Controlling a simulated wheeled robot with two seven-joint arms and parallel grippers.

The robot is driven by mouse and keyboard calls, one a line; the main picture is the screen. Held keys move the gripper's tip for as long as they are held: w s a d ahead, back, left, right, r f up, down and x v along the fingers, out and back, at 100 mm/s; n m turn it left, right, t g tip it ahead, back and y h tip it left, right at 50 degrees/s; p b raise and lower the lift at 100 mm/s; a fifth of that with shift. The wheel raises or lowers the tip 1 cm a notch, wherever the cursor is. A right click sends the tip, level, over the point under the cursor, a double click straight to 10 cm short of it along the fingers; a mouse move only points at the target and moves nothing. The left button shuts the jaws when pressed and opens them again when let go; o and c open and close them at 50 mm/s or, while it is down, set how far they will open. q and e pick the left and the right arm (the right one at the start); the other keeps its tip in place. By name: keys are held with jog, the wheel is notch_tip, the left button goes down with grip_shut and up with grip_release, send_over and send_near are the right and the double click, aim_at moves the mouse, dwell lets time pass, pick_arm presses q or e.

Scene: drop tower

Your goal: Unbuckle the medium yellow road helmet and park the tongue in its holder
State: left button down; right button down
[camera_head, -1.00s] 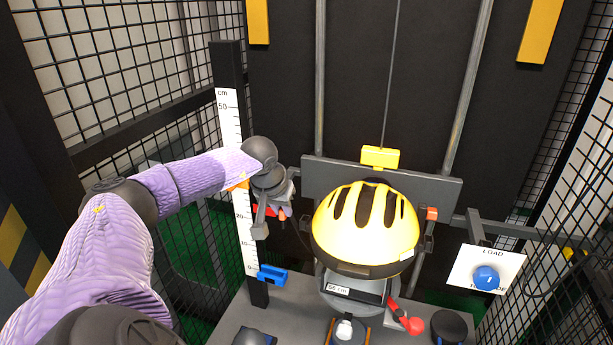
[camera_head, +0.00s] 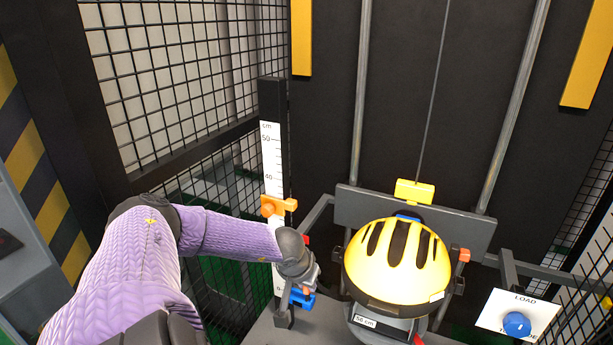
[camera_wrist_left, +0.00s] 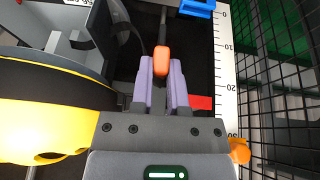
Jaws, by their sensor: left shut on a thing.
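The yellow helmet (camera_head: 398,262) with dark vents sits on a stand labelled 56 cm. It also fills the left of the wrist view (camera_wrist_left: 45,120). My left gripper (camera_head: 308,288) is low on the left of the helmet, close to a blue bracket (camera_head: 299,299) on the scale post. In the wrist view my left gripper (camera_wrist_left: 162,72) is shut on a small orange piece (camera_wrist_left: 161,58), which looks like the buckle tongue. A thin dark strap curves near it. The blue bracket (camera_wrist_left: 197,7) is ahead and slightly right of the fingertips, apart from them. The buckle's other half is not clearly visible. My right gripper is out of view.
A white scale (camera_head: 272,160) with an orange slider (camera_head: 278,206) stands left of the helmet. A red piece (camera_wrist_left: 201,102) is just right of my fingers. A carriage with a yellow block (camera_head: 414,191) is behind the helmet. A blue knob (camera_head: 516,324) is at right. Mesh (camera_head: 170,75) bounds the left.

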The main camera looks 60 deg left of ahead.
pick_arm(q)
jog(key=d+p, duration=0.6)
jog(key=d, duration=0.9)
jog(key=w+d+r+b, duration=0.3)
jog(key=w+d+b, duration=0.5)
jog(key=w+d, duration=0.65)
jog(key=w+a+r+b, duration=0.4)
jog(key=w+r+b, duration=0.2)
jog(key=w+r, duration=0.3)
jog(key=a, duration=0.6)
jog(key=shift+w+a+f+p, duration=0.3)
jog(key=shift+w+a+f, duration=0.05)
jog(key=shift+w, duration=0.05)
jog(key=shift+d+f, duration=0.1)
jog(key=shift+f, duration=0.45)
